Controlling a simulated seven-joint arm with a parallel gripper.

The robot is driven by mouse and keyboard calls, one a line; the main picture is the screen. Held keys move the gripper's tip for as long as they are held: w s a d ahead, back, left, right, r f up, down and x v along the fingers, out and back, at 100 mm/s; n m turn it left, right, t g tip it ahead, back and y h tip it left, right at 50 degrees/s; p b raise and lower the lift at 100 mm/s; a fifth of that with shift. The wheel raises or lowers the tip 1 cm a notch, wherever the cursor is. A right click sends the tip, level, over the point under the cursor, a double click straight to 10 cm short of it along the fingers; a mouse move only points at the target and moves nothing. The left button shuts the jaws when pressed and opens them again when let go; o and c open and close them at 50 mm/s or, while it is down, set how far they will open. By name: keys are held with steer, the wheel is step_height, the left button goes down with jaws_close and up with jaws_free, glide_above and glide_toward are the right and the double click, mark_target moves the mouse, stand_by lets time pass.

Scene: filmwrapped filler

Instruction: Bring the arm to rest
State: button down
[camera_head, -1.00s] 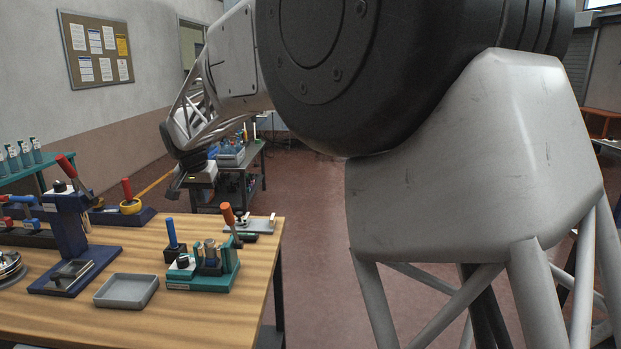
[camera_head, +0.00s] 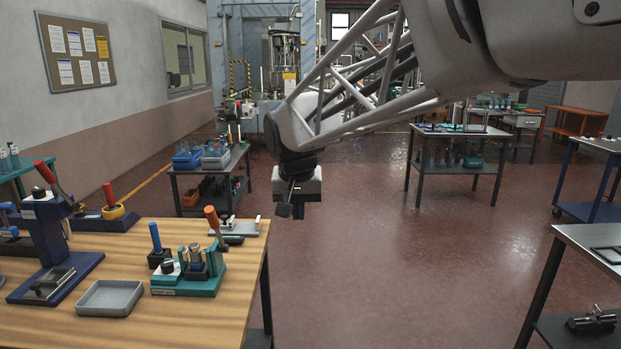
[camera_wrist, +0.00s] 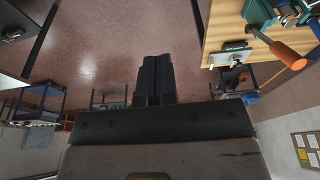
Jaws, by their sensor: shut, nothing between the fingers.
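My gripper (camera_head: 291,210) hangs at the end of my arm over the open floor, to the right of the wooden workbench (camera_head: 215,322). In the wrist view my gripper (camera_wrist: 155,62) shows its two dark fingers side by side and together, with nothing between them. It touches nothing that I can see. Part of the workbench also shows at the upper right of the wrist view (camera_wrist: 226,28).
The bench bears a grey tray (camera_head: 109,298), a teal fixture (camera_head: 203,280) and a blue press (camera_head: 47,240). Another table (camera_head: 592,240) is at the right. The red floor between is clear.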

steer(key=s+d+f, duration=0.3)
steer(key=s+d, duration=0.4)
steer(key=s, duration=0.3)
steer(key=s+d+f, duration=0.3)
steer(key=s+d, duration=0.4)
steer(key=s, duration=0.2)
steer(key=s+d+f, duration=0.4)
steer(key=s+d, duration=0.3)
steer(key=s, duration=0.3)
steer(key=shift+s, duration=0.35)
